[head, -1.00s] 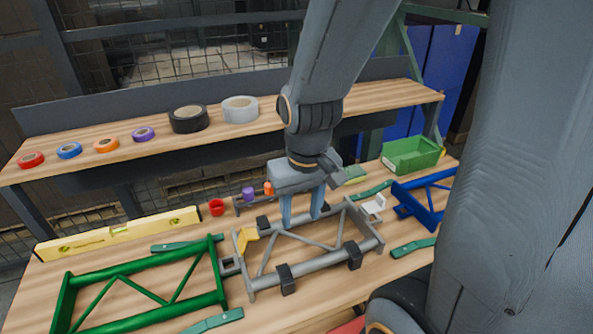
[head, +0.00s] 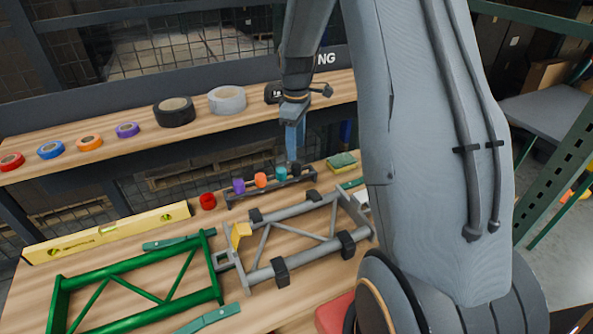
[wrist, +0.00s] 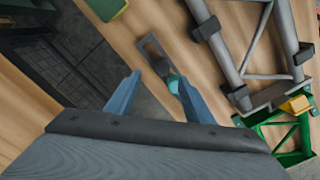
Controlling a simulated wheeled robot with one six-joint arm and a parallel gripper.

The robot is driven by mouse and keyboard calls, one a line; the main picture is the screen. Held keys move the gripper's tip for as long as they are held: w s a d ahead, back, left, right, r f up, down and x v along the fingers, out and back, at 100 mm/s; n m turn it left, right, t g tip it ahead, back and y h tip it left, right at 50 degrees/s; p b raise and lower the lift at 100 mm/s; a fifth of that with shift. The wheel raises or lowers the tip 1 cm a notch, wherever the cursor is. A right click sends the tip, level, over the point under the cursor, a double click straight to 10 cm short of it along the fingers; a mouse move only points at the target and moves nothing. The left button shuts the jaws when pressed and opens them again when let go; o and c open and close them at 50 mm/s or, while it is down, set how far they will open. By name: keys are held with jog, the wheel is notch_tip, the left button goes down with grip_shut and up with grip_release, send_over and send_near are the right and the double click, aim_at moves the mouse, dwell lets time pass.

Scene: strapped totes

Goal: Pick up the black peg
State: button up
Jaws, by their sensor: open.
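A dark grey rack (head: 270,189) on the workbench holds a purple peg (head: 238,185), an orange peg (head: 261,180), a teal peg (head: 281,173) and, at its right end, the black peg (head: 296,168). My gripper (head: 293,157) is open, pointing down just above the rack's right end. In the wrist view, the black peg (wrist: 161,67) shows between and slightly beyond the open fingers (wrist: 158,79). The teal peg (wrist: 173,84) is beside it, close to the right finger. Nothing is held. Whether a finger touches a peg cannot be told.
A grey frame (head: 306,256) with black clamps lies in front of the rack, a green frame (head: 137,271) to its left. A sponge (head: 342,162) is right. The raised shelf (head: 215,120) holds tape rolls.

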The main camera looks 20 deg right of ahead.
jog(key=shift+s+f+p, duration=0.2)
jog(key=shift+f+p, duration=1.2)
jog(key=shift+f, duration=1.7)
grip_shut()
notch_tip(320, 180, up, 9)
jog(key=b, duration=0.3)
notch_tip(320, 180, up, 6)
jog(key=p, duration=0.3)
send_over(296, 165)
